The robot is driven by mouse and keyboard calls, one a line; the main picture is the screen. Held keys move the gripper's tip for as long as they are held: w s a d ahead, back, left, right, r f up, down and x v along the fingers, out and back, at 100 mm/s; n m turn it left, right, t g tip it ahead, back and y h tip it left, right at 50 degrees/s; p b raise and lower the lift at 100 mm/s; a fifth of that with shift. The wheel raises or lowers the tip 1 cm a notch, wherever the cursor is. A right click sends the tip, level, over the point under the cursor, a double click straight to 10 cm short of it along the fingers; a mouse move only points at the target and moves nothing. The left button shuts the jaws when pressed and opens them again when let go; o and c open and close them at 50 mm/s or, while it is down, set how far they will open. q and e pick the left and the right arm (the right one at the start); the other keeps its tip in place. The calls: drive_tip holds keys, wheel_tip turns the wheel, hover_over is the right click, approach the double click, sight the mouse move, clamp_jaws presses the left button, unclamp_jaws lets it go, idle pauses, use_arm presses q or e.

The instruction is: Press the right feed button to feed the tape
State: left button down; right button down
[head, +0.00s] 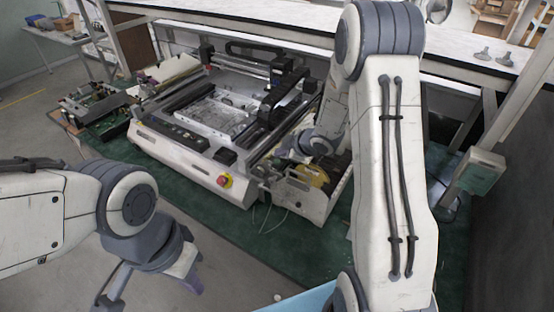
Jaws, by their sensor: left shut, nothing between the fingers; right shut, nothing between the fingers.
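A white and grey pick-and-place machine (185,150) stands on the green bench. At its right side is a tape feeder unit (300,195) with a yellow reel (312,173). The right feed button is too small or hidden to make out. My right gripper (284,160) is shut and empty, low over the feeder area beside the yellow reel; its arm hides part of the feeder, and I cannot tell whether it touches anything. My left gripper (188,282) is shut and empty at the lower left, in front of the bench and well away from the machine.
A red and yellow emergency stop (224,181) sits on the machine's front right corner. Circuit boards (95,105) lie at its left. A white shelf (290,22) runs behind. Loose cables (265,215) hang beside the feeder. A grey box (480,170) is on the right post.

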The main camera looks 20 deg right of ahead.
wheel_tip(320, 180, up, 5)
drive_tip(key=p, duration=0.4)
drive_tip(key=shift+r, duration=0.1)
drive_tip(key=shift+a, duration=0.1)
idle(0.5)
drive_tip(key=s+a+r+m+g+h+b, duration=0.25)
drive_tip(key=s+a+b, duration=0.25)
drive_tip(key=s+a, duration=0.45)
drive_tip(key=s+a+f+m+g+b, duration=0.1)
drive_tip(key=s+a+g+b, duration=0.1)
drive_tip(key=s, duration=1.1)
drive_tip(key=s+a+m+g+b, duration=0.2)
drive_tip(key=s+a, duration=0.5)
drive_tip(key=s, duration=0.6)
drive_tip(key=shift+f+g+b, duration=0.4)
drive_tip(key=shift+g+b, duration=0.05)
drive_tip(key=shift+g, duration=0.6)
